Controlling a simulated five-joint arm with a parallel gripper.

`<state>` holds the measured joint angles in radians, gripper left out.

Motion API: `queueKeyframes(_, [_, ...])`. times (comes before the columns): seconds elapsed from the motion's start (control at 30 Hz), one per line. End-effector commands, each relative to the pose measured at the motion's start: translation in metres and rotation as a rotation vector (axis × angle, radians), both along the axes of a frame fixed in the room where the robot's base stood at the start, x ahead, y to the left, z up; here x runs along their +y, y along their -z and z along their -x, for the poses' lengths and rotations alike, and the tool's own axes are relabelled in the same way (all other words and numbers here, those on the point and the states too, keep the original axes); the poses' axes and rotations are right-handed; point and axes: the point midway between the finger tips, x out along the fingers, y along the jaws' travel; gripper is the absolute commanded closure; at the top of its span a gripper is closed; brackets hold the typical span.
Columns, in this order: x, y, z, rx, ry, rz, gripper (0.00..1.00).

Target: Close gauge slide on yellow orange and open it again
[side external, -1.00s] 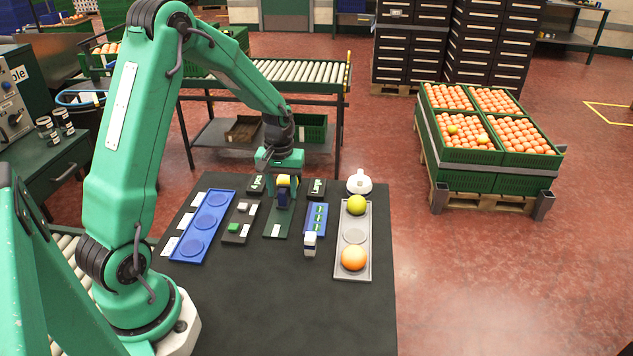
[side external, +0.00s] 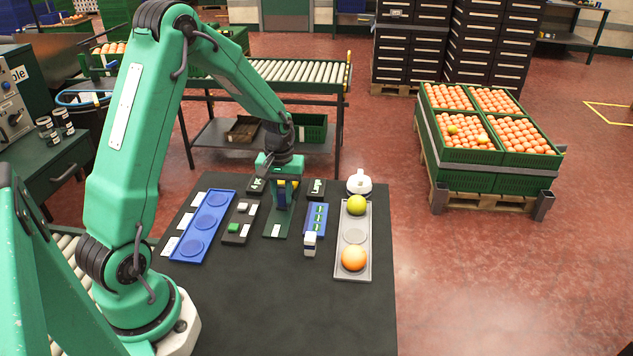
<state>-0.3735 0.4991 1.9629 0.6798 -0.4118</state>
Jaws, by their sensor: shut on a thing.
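The gauge (side external: 275,229) is a dark green plate with a white label, near the middle of the black table. My gripper (side external: 281,187) is down at its far end and shut, seemingly on the blue gauge slide (side external: 294,184). A patch of yellow (side external: 281,186) shows between the jaws and blue parts; it may be the yellow orange, but my gripper hides most of it. I cannot tell how far the slide is closed.
A grey tray (side external: 354,274) at right holds a yellow-green fruit (side external: 357,205) and an orange one (side external: 354,257), with its middle pocket empty. A blue tray (side external: 185,255) with empty pockets lies at left. The table front is clear.

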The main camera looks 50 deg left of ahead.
Motion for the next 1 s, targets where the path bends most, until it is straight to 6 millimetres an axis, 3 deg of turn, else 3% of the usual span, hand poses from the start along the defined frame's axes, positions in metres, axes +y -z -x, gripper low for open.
queueKeyframes(0.4, [-0.032,-0.001,0.032,-0.001,0.001,-0.001,1.0])
queueKeyframes(0.77, [-0.037,0.0,0.037,0.006,0.001,0.002,1.0])
queueKeyframes(0.8, [-0.038,0.0,0.038,0.008,0.002,0.002,0.78])
queueKeyframes(0.9, [-0.037,0.0,0.037,0.006,0.002,0.001,0.58])
queueKeyframes(1.0, [-0.037,0.0,0.037,0.004,0.001,0.001,0.58])
